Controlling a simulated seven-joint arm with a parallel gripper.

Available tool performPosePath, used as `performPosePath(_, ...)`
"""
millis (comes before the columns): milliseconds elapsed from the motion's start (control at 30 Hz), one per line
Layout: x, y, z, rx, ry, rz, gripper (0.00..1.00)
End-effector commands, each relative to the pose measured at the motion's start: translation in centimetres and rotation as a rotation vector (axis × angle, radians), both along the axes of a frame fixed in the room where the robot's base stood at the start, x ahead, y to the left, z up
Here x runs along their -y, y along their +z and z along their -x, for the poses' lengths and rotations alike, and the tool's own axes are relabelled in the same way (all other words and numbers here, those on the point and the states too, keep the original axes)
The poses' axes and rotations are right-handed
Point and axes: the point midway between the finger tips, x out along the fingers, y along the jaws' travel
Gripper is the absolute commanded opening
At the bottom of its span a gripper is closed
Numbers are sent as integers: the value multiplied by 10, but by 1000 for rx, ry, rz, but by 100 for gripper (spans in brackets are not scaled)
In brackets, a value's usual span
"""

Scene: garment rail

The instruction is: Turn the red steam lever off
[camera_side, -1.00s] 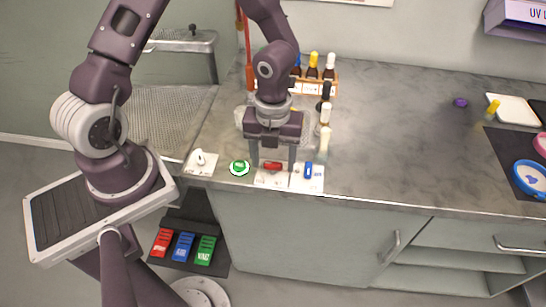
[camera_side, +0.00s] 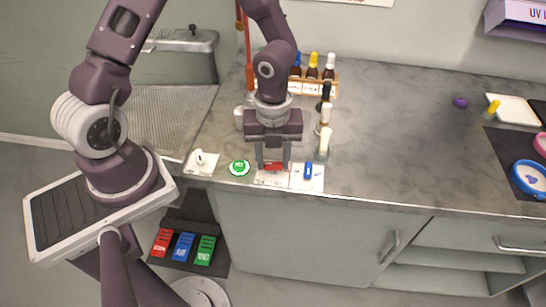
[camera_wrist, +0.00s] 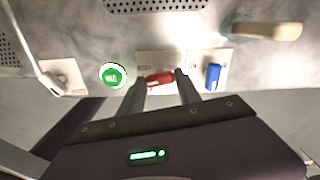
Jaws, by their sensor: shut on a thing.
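The red steam lever (camera_side: 275,166) sits on a white plate (camera_side: 270,180) at the front edge of the grey counter. My gripper (camera_side: 273,164) is over it, fingers pointing down. In the wrist view the red lever (camera_wrist: 159,79) lies between the two fingertips of my gripper (camera_wrist: 161,82), slightly tilted. The fingers are closed in on it from both sides. They hide part of the lever in the side view.
A blue lever (camera_side: 308,170) stands close on the right. A green button (camera_side: 239,167) and a white lever (camera_side: 199,157) are on the left. Upright pale-handled things (camera_side: 324,143) and a bottle rack (camera_side: 318,86) stand behind.

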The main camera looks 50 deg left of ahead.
Motion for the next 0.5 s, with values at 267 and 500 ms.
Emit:
performPosePath(267,0,1,-1,3,253,-1,0)
performPosePath(500,1,1,0,2,482,0,0)
